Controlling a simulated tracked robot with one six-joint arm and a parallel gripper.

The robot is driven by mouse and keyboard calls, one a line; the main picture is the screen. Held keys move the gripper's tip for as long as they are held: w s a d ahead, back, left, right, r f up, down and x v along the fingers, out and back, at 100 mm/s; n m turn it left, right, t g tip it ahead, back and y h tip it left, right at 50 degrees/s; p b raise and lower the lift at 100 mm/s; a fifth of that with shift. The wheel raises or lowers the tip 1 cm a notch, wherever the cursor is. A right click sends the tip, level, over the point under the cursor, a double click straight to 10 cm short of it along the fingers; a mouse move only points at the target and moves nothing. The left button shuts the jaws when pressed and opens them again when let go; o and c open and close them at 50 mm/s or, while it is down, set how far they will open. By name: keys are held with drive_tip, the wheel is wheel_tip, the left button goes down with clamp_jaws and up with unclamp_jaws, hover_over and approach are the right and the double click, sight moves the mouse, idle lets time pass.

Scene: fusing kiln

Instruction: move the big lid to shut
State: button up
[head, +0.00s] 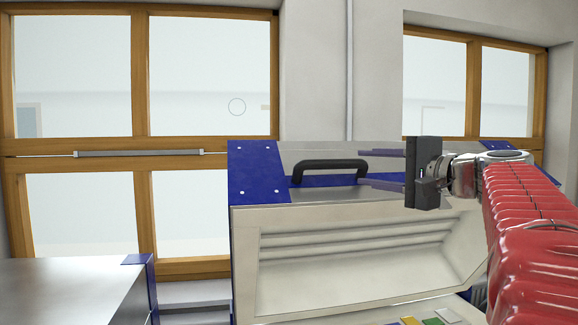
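The big lid (243,226) of the kiln stands raised and open in the head view, its pale ribbed inner side facing me. Blue corner plates and a metal edge run along its top. A black bar handle (328,164) sits on that top edge, left of my gripper. My gripper (363,167) points left, with its two grey fingers spread apart, one above the other. The fingertips are close to the handle's right end and look level with it. I cannot tell whether they touch it. Nothing is held between them.
Several coloured glass pieces (447,315) lie on a pale surface below the lid at the bottom edge. A metal-topped cabinet (70,290) with a blue corner stands at lower left. Wooden-framed windows (141,120) and a pale wall (313,70) are behind.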

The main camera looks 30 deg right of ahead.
sight(337, 166)
drive_tip(key=w, duration=0.4)
drive_tip(key=w+a, duration=0.1)
drive_tip(key=w, duration=0.6)
drive_tip(key=shift+w+a+f, duration=0.2)
drive_tip(key=shift+w+a, duration=0.15)
drive_tip(key=shift+w, duration=0.05)
drive_tip(key=shift+c, duration=0.4)
clamp_jaws()
drive_tip(key=shift+f, duration=0.1)
